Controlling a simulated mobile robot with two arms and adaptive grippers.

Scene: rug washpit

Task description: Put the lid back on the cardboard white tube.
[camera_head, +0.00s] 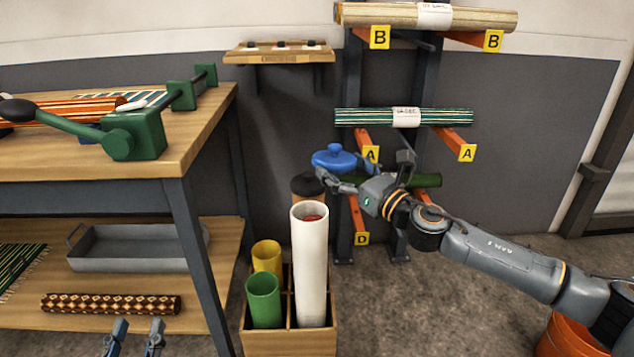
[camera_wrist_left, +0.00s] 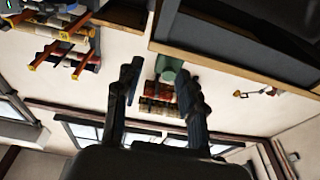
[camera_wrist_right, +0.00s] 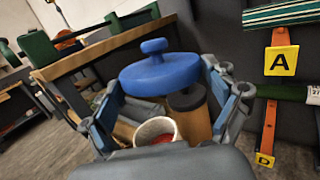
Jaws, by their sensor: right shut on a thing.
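The white cardboard tube (camera_head: 311,265) stands upright in a compartment of a wooden crate, its top open with something red inside. Its open rim also shows in the right wrist view (camera_wrist_right: 157,130). The blue lid (camera_head: 334,158) with a knob on top is held by my right gripper (camera_head: 345,182), above and a little right of the tube, apart from it. In the right wrist view the lid (camera_wrist_right: 160,72) sits between the fingers, knob up. My left gripper (camera_head: 136,338) is low at the bottom edge, open and empty; its spread fingers show in the left wrist view (camera_wrist_left: 158,85).
The wooden crate (camera_head: 290,343) also holds a yellow tube (camera_head: 267,257), a green tube (camera_head: 263,300) and a dark-capped tube (camera_head: 307,186). A workbench (camera_head: 190,150) stands left. A rack with orange arms (camera_head: 446,140) and rolled rugs stands behind my right gripper.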

